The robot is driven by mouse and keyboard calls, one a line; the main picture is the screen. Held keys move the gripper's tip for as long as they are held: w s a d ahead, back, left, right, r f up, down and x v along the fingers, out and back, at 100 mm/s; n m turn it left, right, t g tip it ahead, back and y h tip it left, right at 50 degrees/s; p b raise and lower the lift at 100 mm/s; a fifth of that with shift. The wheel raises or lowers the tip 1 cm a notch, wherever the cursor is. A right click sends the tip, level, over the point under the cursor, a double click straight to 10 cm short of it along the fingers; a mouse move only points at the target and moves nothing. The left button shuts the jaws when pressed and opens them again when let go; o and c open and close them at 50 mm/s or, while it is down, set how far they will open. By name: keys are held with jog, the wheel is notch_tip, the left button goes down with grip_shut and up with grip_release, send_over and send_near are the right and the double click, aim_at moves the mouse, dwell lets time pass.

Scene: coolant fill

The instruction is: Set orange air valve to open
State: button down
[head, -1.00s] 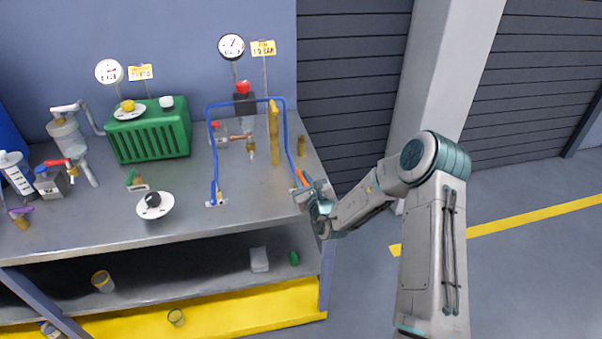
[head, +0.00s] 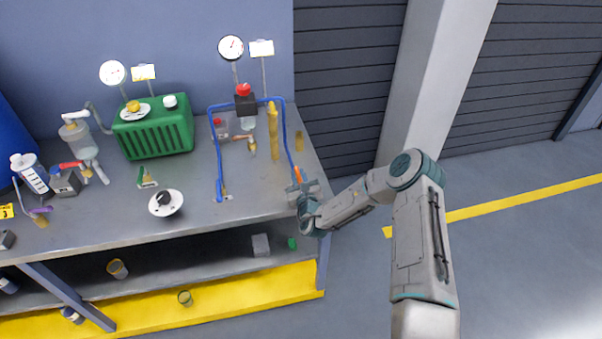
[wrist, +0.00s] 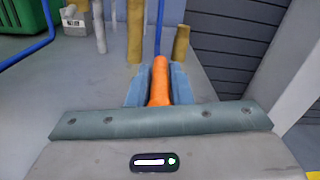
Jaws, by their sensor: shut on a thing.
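The orange air valve handle (wrist: 159,82) stands between my gripper's blue fingers in the wrist view, pointing away from the palm. In the head view a small part of the orange handle (head: 297,173) shows just beyond the fingers. My gripper (head: 299,185) is at the right end of the bench top and shut on the handle; it fills the lower part of the wrist view (wrist: 158,88). The valve's body is hidden behind the gripper. A blue hose (head: 287,135) runs down toward the handle.
A short brass post (head: 299,141) and a tall yellow column (head: 273,130) stand just behind the gripper. A red-topped unit (head: 245,102) and a green radiator box (head: 155,135) are farther left. The bench's right edge is close to my gripper. Open floor lies to the right.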

jog(key=shift+w+r, duration=0.2)
jog(key=shift+r, duration=0.15)
jog(key=c, duration=1.3)
grip_release()
jog(key=shift+c, duration=0.2)
jog(key=shift+f, duration=0.2)
jog(key=shift+s, duration=0.1)
jog(key=shift+s, duration=0.1)
jog(key=b+v, duration=0.3)
jog(key=v, duration=1)
jog(key=shift+s, duration=0.3)
jog(key=shift+f, duration=0.1)
